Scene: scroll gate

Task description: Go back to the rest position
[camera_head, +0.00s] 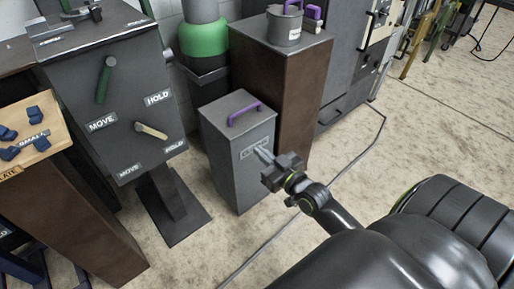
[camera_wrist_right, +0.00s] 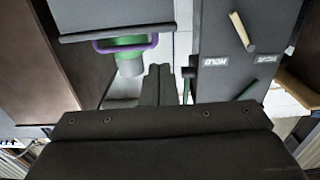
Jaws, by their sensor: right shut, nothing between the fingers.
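My right gripper (camera_head: 263,156) is in the middle of the head view, in front of a grey box with a purple handle. In the right wrist view its two fingers (camera_wrist_right: 157,85) are together with nothing between them. The head view does not show whether it touches the box. My right arm comes in from the lower right. My left gripper is not in either view.
The grey box (camera_head: 225,165) stands beside a brown pedestal (camera_head: 290,95) holding a grey pot (camera_head: 284,27). A grey panel (camera_head: 130,85) with a green lever (camera_head: 104,80) and a pale lever (camera_head: 151,131) stands left. A cable (camera_head: 345,170) crosses the open floor.

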